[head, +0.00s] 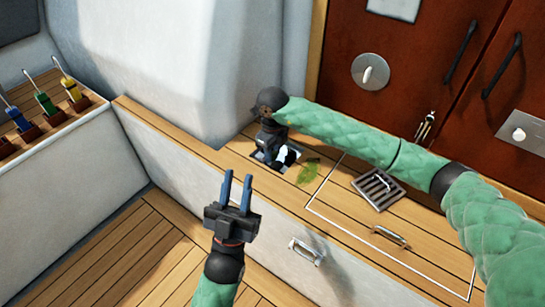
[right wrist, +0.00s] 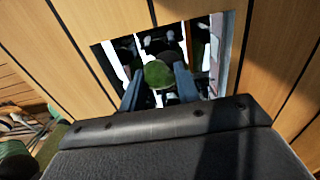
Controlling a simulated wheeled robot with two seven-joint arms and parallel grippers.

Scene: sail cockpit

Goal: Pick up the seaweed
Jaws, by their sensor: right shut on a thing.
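A flat, leafy green patch that looks like seaweed (head: 309,170) lies on the wooden bench, just right of a square opening (head: 289,167). My right gripper (head: 273,152) points down into this opening. In the right wrist view its blue fingers (right wrist: 158,88) are shut on a rounded green lump (right wrist: 158,73) within the opening (right wrist: 103,50). I cannot tell for sure whether the lump is seaweed too. In the head view the lump is hidden behind the gripper. My left gripper (head: 237,190) is open and empty, in front of the bench.
A metal grate (head: 378,188) lies on the bench right of the opening. A hatch handle (head: 390,236) and a drawer handle (head: 305,251) stick out. Red-brown cabinet doors (head: 400,75) stand behind.

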